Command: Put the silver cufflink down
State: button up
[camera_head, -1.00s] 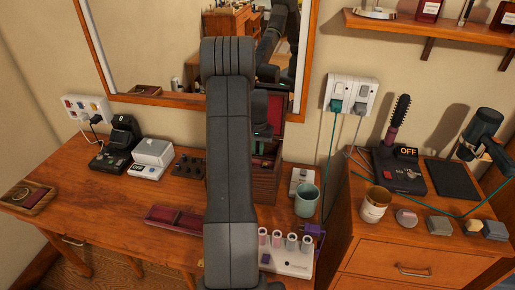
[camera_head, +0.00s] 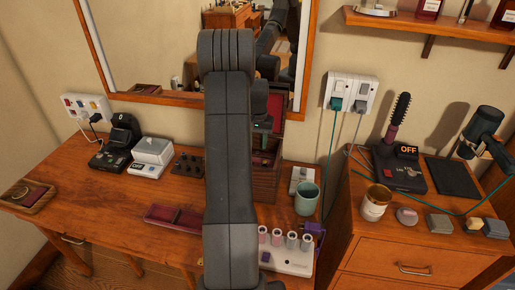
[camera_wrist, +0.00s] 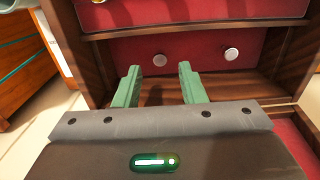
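My gripper (camera_wrist: 162,88) shows in the wrist view with its two green fingers apart and nothing visible between them. It is at a wooden box (camera_wrist: 92,70) with red lining.
A teal mug (camera_head: 307,198) stands right of the box, with a white rack of several rolls (camera_head: 285,258) in front. A red-lined tray (camera_head: 172,216) lies to the left. The tabletop (camera_head: 100,205) further left is largely clear. The mirror (camera_head: 150,45) rises behind.

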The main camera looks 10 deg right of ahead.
aim_at(258, 152)
notch_tip(258, 152, up, 9)
jog(key=shift+r+b, duration=0.15)
jog(key=shift+b, duration=0.3)
dwell(1.1)
